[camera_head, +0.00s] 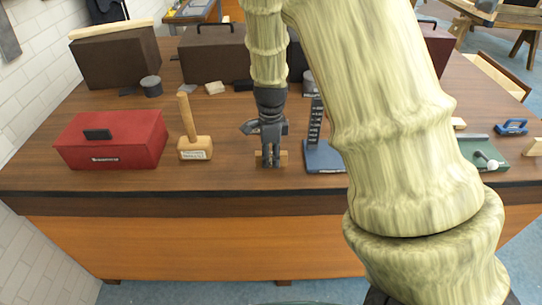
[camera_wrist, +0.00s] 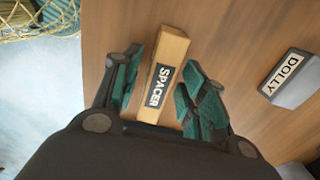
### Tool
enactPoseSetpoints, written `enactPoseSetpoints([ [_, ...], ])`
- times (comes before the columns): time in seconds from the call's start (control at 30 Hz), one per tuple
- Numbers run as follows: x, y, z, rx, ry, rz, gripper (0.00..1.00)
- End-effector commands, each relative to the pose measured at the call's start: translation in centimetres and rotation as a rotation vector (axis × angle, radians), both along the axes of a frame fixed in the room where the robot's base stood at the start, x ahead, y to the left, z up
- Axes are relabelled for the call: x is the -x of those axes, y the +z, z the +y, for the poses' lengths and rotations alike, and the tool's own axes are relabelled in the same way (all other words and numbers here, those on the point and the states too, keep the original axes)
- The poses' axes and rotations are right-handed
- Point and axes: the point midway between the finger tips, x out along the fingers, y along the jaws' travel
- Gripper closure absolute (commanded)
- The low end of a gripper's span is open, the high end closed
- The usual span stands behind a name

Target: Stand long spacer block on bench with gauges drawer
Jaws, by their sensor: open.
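The long spacer block (camera_wrist: 172,48) is a light wooden bar with a black SPACER label. It lies on the brown bench top (camera_head: 225,178). My gripper (camera_head: 270,163) is open above the block, which lies between its two green-padded fingers in the wrist view (camera_wrist: 163,72). I cannot tell whether either finger touches it. In the head view the block's ends (camera_head: 284,157) show on both sides of the fingers, and its middle is hidden. No drawer label is readable on the bench's orange front (camera_head: 190,245).
A wooden mallet (camera_head: 195,148) and a red box (camera_head: 112,140) stand left of my gripper. A blue-based stand (camera_head: 322,157) is close on the right. A grey block labelled DOLLY (camera_wrist: 292,80) lies near the spacer. Dark cases (camera_head: 115,58) line the back. My arm hides part of the right side.

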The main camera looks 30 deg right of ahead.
Motion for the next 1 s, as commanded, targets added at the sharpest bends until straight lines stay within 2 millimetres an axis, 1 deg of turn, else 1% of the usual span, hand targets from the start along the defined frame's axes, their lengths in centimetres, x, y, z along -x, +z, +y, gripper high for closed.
enactPoseSetpoints([
  [0.17, -0.1, 2.5, 0.0, 0.003, 0.001, -0.004, 0.57],
  [0.5, -0.1, 8.3, 0.0, 0.003, 0.001, -0.004, 0.57],
  [0.6, -0.1, 9.6, 0.0, 0.002, 0.001, -0.003, 0.57],
  [0.7, -0.1, 10.6, 0.0, 0.002, 0.002, -0.003, 0.57],
  [0.8, -0.1, 11.2, 0.0, 0.001, 0.002, -0.001, 0.57],
  [1.0, 0.0, 11.5, 0.0, 0.001, 0.001, -0.001, 0.57],
])
